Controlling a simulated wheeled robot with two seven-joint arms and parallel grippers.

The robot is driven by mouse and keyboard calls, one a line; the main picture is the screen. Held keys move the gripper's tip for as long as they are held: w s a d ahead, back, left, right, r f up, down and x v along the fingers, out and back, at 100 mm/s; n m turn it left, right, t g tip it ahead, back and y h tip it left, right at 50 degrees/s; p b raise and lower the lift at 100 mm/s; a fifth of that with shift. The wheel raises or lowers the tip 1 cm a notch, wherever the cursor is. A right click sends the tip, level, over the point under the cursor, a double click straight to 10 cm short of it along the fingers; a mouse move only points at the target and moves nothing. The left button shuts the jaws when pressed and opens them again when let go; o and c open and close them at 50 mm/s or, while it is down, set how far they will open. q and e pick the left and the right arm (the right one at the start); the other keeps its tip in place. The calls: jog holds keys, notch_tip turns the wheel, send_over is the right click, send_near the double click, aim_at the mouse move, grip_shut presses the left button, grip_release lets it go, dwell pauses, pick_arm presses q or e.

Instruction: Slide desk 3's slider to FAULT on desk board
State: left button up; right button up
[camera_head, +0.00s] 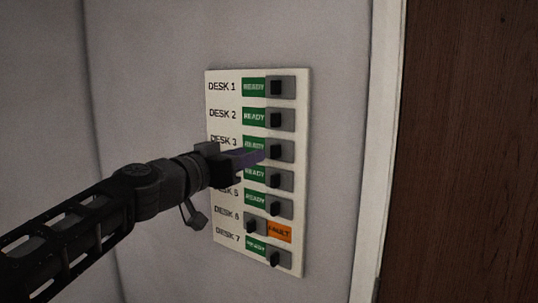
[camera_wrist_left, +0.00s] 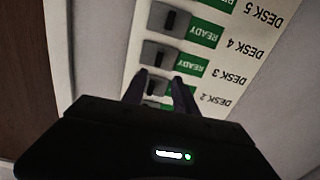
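The desk board (camera_head: 222,178) is a pale panel on the wall with several labelled rows. Desk 3's slider (camera_head: 274,149) is a black knob at the right end of its slot, with green READY showing to its left. It also shows in the left wrist view (camera_wrist_left: 163,55), just beyond the fingertips. My left gripper (camera_head: 262,154) reaches in from the left, its purple fingers beside this knob. In the left wrist view the fingers (camera_wrist_left: 159,80) stand apart with nothing held between them. I cannot tell whether they touch the knob. My right gripper is out of view.
Desk 2's knob (camera_head: 275,119) and desk 4's knob (camera_head: 273,180) sit close above and below, both at READY. Desk 6's knob (camera_head: 251,226) is at the left, with orange FAULT showing. A pale frame (camera_head: 382,150) and brown wooden surface (camera_head: 470,150) stand to the right.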

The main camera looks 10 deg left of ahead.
aim_at(272, 147)
pick_arm(q)
jog(key=shift+d+r+m, duration=0.1)
jog(key=shift+d+m, duration=0.05)
jog(key=shift+m, duration=0.25)
jog(key=p+x, duration=0.3)
jog(key=x, duration=0.4)
jog(key=shift+w+d+p, duration=0.2)
jog(key=shift+w+p, duration=0.1)
jog(key=shift+w, duration=0.1)
grip_shut()
dwell(1.2)
